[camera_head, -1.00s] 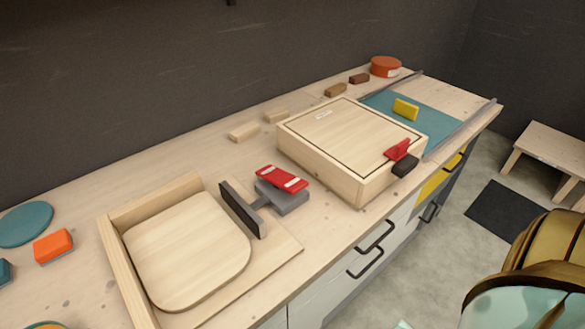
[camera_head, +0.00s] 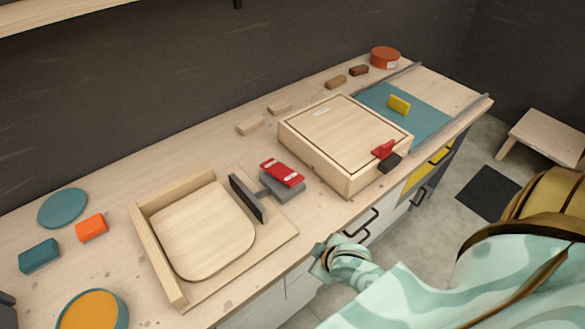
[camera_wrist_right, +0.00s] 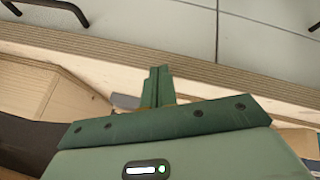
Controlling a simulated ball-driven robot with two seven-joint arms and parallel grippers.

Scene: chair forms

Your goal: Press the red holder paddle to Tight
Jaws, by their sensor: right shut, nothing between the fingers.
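The red holder paddle (camera_head: 282,172) has two white marks and sits on a grey base (camera_head: 287,190). The base joins a dark upright pad (camera_head: 247,198), which stands at the right edge of a rounded wooden seat plate (camera_head: 205,232) in a wooden frame. My right gripper (camera_head: 322,262) is at the counter's front edge, in front of and to the right of the paddle and apart from it. In the right wrist view my fingers (camera_wrist_right: 157,86) are shut and empty. The paddle cannot be made out there. My left gripper is not in view.
A wooden box (camera_head: 345,180) with a smaller red lever (camera_head: 384,149) and a black block stands right of the paddle. Small wood blocks (camera_head: 250,125) lie behind. Teal and orange pieces (camera_head: 91,227) lie at the left. Drawer handles (camera_head: 362,222) stick out below the front edge.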

